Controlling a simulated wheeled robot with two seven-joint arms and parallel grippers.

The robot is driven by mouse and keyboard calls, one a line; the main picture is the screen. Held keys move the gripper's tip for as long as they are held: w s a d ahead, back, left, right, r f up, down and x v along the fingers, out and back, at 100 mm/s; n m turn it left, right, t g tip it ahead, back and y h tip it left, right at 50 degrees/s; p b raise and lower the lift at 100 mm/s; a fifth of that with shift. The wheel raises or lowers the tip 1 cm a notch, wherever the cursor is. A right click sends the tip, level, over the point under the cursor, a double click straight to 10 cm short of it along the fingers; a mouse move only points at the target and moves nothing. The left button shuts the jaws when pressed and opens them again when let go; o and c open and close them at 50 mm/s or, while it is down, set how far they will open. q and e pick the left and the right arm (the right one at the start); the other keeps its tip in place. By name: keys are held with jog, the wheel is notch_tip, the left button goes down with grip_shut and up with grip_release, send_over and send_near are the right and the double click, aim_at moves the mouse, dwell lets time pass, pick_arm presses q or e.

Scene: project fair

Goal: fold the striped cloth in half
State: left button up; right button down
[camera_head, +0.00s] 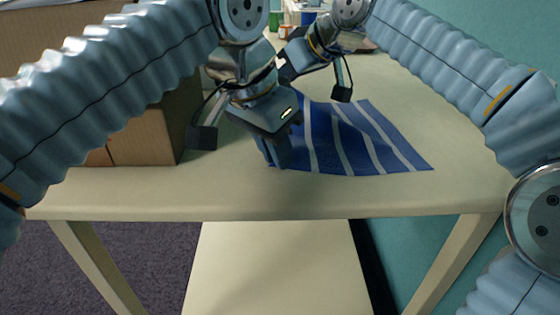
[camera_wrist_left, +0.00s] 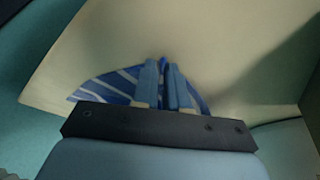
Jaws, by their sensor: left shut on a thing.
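The blue cloth with pale stripes (camera_head: 350,135) lies on the table, spread out to the right of my left gripper. My left gripper (camera_head: 275,153) points down at the cloth's near left corner and is shut on it. In the left wrist view the fingers (camera_wrist_left: 167,88) are close together, with striped cloth (camera_wrist_left: 105,88) showing on both sides of them. My right gripper (camera_head: 291,66) is over the far left part of the cloth. Its fingertips are hidden behind my left gripper, so its grip cannot be seen.
The pale table (camera_head: 230,200) has a bare strip along its near edge and free room right of the cloth. A cardboard box (camera_head: 145,130) stands on the left of the table, close to my left arm. A teal wall (camera_head: 480,35) borders the right side.

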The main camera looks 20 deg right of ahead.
pick_arm(q)
jog(key=shift+f, duration=0.15)
grip_shut()
jog(key=shift+r, duration=2.6)
